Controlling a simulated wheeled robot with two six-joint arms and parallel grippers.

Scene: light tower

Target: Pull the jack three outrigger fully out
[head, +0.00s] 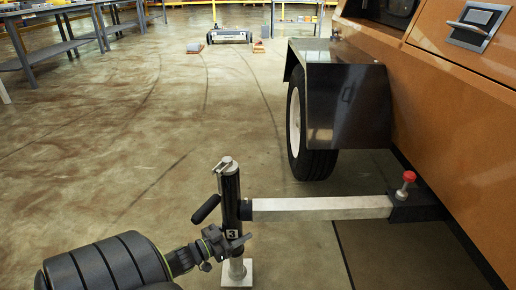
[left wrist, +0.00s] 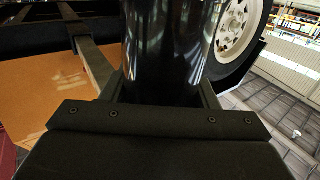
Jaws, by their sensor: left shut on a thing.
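The jack three (head: 230,205) is a black upright tube with a "3" label, a side crank handle (head: 206,209) and a foot plate (head: 237,272) at the floor. Its silver outrigger beam (head: 320,207) runs from the jack to a black socket (head: 415,205) on the orange trailer, with a length of bare beam showing. A red-knobbed pin (head: 408,178) stands on the socket. My left gripper (head: 228,243) is shut on the jack's tube, below the handle. In the left wrist view the black tube (left wrist: 170,45) fills the space between the fingers. My right gripper is not in view.
The orange trailer (head: 450,90) stands at the right, with a wheel (head: 298,125) under a dark fender (head: 347,105). Workbenches (head: 50,45) stand at the far left. A low device (head: 230,36) lies far back. The floor left of the jack is clear.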

